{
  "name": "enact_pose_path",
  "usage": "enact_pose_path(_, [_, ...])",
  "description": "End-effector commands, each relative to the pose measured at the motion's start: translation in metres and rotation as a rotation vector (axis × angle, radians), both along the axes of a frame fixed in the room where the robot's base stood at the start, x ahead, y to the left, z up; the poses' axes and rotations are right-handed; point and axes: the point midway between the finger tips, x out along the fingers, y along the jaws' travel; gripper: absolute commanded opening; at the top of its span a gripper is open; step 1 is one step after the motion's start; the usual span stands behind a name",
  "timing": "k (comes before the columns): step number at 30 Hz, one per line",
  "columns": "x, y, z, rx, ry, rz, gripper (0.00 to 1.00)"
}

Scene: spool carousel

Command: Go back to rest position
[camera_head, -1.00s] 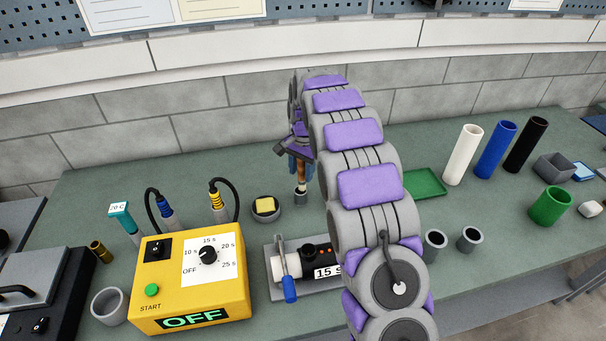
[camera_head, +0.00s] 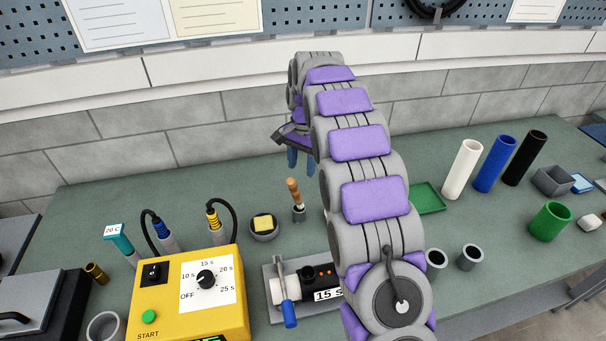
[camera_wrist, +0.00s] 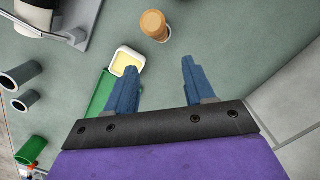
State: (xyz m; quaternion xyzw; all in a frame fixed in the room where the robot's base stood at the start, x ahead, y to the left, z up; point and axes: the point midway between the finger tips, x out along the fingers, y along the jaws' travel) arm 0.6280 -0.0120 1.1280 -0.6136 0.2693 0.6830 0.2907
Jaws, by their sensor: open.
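My gripper (camera_head: 302,160) is raised above the back of the bench in the head view, its blue fingers pointing down. In the wrist view my gripper (camera_wrist: 157,80) has its two blue fingers apart with nothing between them. A wooden-handled tool (camera_head: 293,190) stands slightly tilted in a small grey holder (camera_head: 298,214), below the gripper and apart from it. The handle's end (camera_wrist: 154,24) also shows in the wrist view, beyond the fingertips. My arm hides part of the bench behind it.
A green tray (camera_head: 428,198) and upright white, blue and black tubes (camera_head: 495,160) stand right. The brick wall (camera_head: 230,130) is close behind.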

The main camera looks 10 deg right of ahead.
Motion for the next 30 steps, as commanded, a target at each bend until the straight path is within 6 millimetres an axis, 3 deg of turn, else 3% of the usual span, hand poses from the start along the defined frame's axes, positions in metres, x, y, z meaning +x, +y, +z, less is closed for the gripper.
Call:
enact_pose_path(8, [0.000, -0.002, 0.017, 0.001, -0.007, 0.001, 0.54])
enact_pose_path(14, [-0.018, -0.003, 0.030, 0.000, -0.009, 0.037, 0.54])
enact_pose_path(21, [-0.074, 0.001, 0.056, -0.005, -0.002, 0.140, 0.54])
enact_pose_path(30, [-0.154, 0.003, 0.076, -0.004, 0.008, 0.280, 0.54])
